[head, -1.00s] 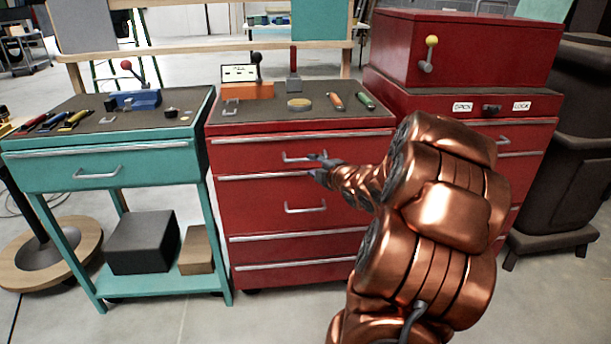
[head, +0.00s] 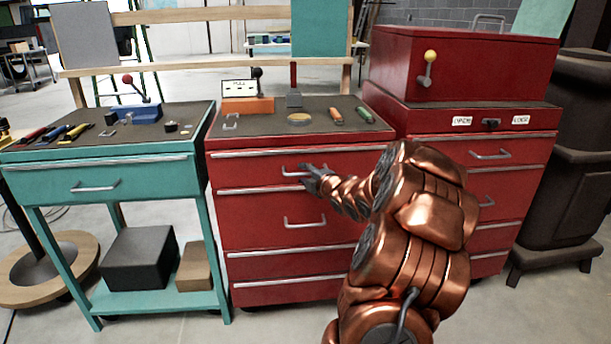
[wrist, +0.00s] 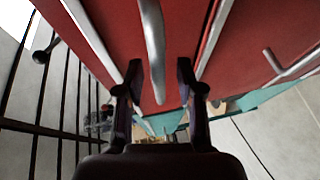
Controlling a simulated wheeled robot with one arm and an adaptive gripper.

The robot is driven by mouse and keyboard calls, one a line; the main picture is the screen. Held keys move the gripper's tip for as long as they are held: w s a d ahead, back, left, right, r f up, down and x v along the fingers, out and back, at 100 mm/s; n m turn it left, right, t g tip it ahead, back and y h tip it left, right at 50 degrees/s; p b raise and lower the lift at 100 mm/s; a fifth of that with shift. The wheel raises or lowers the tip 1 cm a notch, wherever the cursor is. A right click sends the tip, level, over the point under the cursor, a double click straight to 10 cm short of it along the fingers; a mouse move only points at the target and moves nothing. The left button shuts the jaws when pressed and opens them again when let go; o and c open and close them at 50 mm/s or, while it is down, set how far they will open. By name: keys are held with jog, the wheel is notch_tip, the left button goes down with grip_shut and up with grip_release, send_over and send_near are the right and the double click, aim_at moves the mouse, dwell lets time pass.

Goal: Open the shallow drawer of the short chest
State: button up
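The short chest (head: 265,217) is the red one in the middle of the head view. Its shallow top drawer (head: 240,169) looks shut, with a bright metal lip along its top edge. The drawer's bar handle (head: 290,169) is partly hidden by my gripper (head: 303,173), which is at the handle's level in front of the drawer. In the wrist view, my gripper (wrist: 158,82) has its two dark fingers apart, one on each side of the handle (wrist: 152,40). Gaps show between handle and fingers, so it is open around the bar, not clamped.
A teal workbench (head: 105,171) with a drawer stands close on the left. A taller red chest (head: 515,150) with a red lever box (head: 460,70) stands on the right. Small tools, including a round disc (head: 307,119), lie on the short chest's top. Floor in front is clear.

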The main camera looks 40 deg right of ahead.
jog(key=shift+w, duration=0.1)
jog(key=shift+c, duration=0.3)
grip_shut()
dwell(0.4)
